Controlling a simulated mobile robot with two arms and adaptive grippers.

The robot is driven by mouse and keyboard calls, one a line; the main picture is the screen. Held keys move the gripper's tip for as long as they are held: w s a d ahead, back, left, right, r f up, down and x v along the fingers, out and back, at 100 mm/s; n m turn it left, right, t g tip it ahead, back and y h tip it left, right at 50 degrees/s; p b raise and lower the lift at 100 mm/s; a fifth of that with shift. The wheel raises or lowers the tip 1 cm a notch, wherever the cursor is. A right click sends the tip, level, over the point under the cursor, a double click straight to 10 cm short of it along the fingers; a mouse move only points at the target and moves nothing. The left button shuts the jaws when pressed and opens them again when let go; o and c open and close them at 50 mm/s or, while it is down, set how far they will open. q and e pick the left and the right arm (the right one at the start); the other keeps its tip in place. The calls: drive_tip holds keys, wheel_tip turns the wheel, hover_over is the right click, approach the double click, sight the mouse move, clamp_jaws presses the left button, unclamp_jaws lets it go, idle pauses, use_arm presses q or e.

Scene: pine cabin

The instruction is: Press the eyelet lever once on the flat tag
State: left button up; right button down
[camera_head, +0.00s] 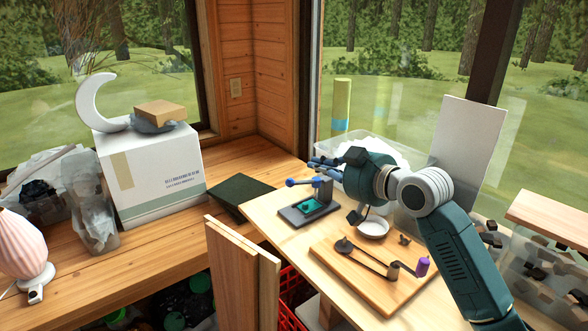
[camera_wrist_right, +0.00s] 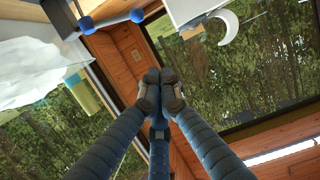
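The flat tag (camera_head: 312,206), teal, lies on the base under the lever. My right gripper (camera_head: 316,163) is above the press, its blue fingers pointing left. In the right wrist view its fingertips (camera_wrist_right: 160,84) meet with nothing between them. My left gripper is not in view.
A wooden board (camera_head: 375,276) with a dark crank arm and purple handle lies in front. A white dish (camera_head: 373,228) and a clear bin (camera_head: 350,150) stand by my right arm. A dark green pad (camera_head: 242,194) and a white box (camera_head: 150,175) are at left. Bare wood lies between.

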use_arm(q)
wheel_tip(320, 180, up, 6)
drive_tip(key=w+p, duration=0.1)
drive_tip(key=p, duration=0.4)
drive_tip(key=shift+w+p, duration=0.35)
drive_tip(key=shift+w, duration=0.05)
use_arm(e)
drive_tip(key=w+a+f, duration=0.5)
drive_tip(key=w+f, duration=0.1)
drive_tip(key=w, duration=0.2)
drive_tip(key=shift+w+a+f, duration=0.2)
drive_tip(key=shift+a+f, duration=0.15)
drive_tip(key=shift+f, duration=0.05)
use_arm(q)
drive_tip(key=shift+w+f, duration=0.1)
